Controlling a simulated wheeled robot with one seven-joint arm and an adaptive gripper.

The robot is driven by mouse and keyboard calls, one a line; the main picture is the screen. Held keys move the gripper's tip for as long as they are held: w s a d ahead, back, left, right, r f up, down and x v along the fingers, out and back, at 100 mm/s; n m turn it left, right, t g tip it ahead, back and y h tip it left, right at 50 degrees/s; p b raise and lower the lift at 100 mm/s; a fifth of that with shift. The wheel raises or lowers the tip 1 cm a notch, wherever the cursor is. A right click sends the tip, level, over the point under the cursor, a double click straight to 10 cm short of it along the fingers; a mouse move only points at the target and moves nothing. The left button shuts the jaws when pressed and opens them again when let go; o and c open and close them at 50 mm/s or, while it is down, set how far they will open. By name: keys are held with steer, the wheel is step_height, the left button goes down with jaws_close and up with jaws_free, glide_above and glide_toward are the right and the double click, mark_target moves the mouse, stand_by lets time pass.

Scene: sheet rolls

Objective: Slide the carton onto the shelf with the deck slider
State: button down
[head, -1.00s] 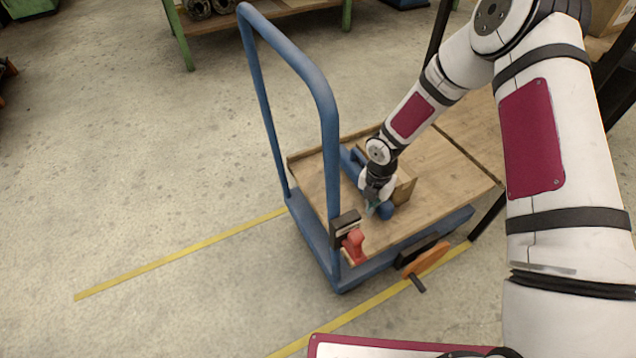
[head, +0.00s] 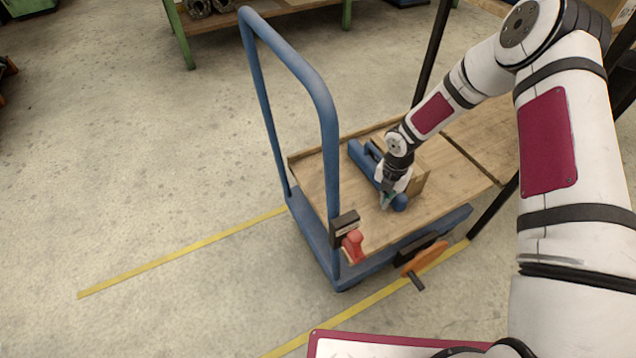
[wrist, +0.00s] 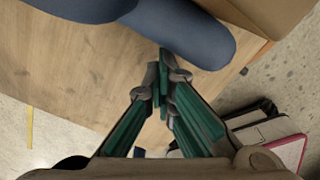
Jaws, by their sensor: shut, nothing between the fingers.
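The brown cardboard carton (head: 418,179) sits on the wooden trolley deck (head: 315,190), near its right end, partly hidden by my arm. It also shows at the top right of the wrist view (wrist: 272,18). The blue deck slider (head: 361,160) lies across the deck on the carton's left side, seemingly against it; its rounded end fills the top of the wrist view (wrist: 200,40). My gripper (head: 386,204) is shut and empty, low over the deck beside the slider. In the wrist view its closed fingertips (wrist: 164,72) are close to the bar. The wooden shelf (head: 488,130) adjoins the deck's right end.
The trolley's tall blue handle (head: 326,120) rises at the left. A red grip (head: 352,245) and an orange lever (head: 425,257) are on its near side. Dark posts (head: 432,65) frame the shelf. Floor left of the trolley is clear between yellow lines (head: 180,259).

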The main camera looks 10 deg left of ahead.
mark_target(423, 181)
steer(key=shift+w+d, duration=0.6)
steer(key=shift+d, duration=0.3)
steer(key=shift+w+d, duration=0.55)
steer(key=shift+d, duration=0.3)
steer(key=shift+w+d, duration=0.6)
steer(key=shift+d, duration=0.4)
steer(key=shift+w+d+b, duration=0.2)
steer(key=shift+w+d, duration=0.55)
steer(key=shift+d, duration=0.3)
steer(key=shift+w+d+b, duration=0.2)
steer(key=shift+w+d, duration=0.5)
steer(key=shift+d, duration=0.4)
steer(key=shift+w+d+b, duration=0.2)
steer(key=shift+w+d, duration=0.55)
steer(key=shift+d, duration=0.3)
steer(key=shift+w+d+b, duration=0.45)
steer(key=shift+w+d, duration=0.3)
steer(key=shift+d, duration=0.3)
steer(key=shift+w+d+b, duration=0.45)
steer(key=shift+w+d, duration=0.25)
steer(key=shift+d, duration=0.4)
